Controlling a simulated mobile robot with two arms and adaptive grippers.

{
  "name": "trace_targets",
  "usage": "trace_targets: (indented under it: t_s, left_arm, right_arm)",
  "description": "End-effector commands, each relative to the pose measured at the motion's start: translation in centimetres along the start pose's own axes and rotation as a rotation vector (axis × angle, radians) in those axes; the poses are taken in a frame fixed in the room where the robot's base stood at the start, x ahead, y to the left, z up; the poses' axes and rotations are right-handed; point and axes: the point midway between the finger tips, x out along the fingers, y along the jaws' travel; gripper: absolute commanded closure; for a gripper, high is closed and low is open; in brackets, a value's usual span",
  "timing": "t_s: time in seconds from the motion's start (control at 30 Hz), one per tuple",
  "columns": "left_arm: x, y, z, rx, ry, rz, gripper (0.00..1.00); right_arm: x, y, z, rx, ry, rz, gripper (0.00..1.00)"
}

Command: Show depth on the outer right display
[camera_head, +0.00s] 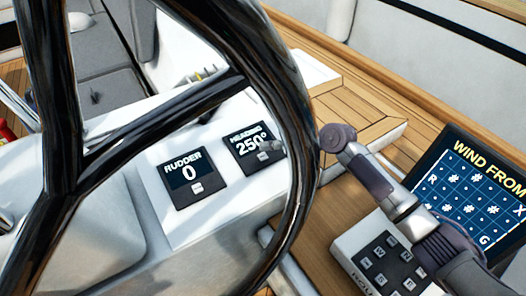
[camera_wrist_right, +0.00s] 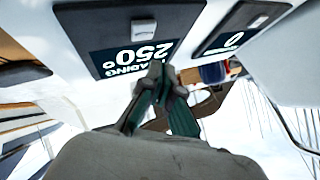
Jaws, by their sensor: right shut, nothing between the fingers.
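The right display (camera_head: 250,137) reads HEADING 250° and sits on the white console, seen through the steering wheel. It shows upside down in the right wrist view (camera_wrist_right: 108,52), with its small light button (camera_wrist_right: 143,29) visible. The left display (camera_head: 185,172) reads RUDDER 0, with its own button (camera_head: 196,187). My right gripper (camera_head: 268,147) reaches behind the wheel rim, its tips by the lower part of the heading display. In the wrist view the fingers (camera_wrist_right: 155,72) are shut and empty, just short of the button in the picture; contact cannot be told. My left gripper is out of view.
The black steering wheel (camera_head: 296,110) stands in front of the console, its rim crossing before my right gripper. A WIND FROM screen (camera_head: 470,190) and a keypad (camera_head: 385,265) are at the right. Wooden decking (camera_head: 365,105) lies behind.

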Motion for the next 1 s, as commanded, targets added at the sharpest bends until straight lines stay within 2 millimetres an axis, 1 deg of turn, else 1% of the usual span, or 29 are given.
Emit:
trace_targets:
  t_s: [0.03,0.23,0.8,0.83,0.87,1.0]
  left_arm:
    - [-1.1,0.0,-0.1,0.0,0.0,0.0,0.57]
    - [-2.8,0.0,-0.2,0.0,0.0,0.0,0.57]
    - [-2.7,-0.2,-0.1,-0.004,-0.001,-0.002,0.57]
    - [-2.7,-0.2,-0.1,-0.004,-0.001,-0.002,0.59]
    - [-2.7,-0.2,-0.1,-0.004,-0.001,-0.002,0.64]
    - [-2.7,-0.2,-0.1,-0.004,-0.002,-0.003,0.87]
  right_arm:
    - [-0.7,-0.6,-0.6,0.0,0.0,0.0,1.0]
    - [-1.9,-1.5,-1.5,0.0,0.0,0.0,1.0]
    - [-1.9,-1.4,-1.4,-0.001,0.0,0.0,1.0]
    - [-1.9,-1.4,-1.4,-0.001,0.0,0.0,1.0]
    - [-1.9,-1.4,-1.4,-0.001,0.0,0.0,1.0]
    - [-1.9,-1.4,-1.4,-0.001,0.0,0.0,1.0]
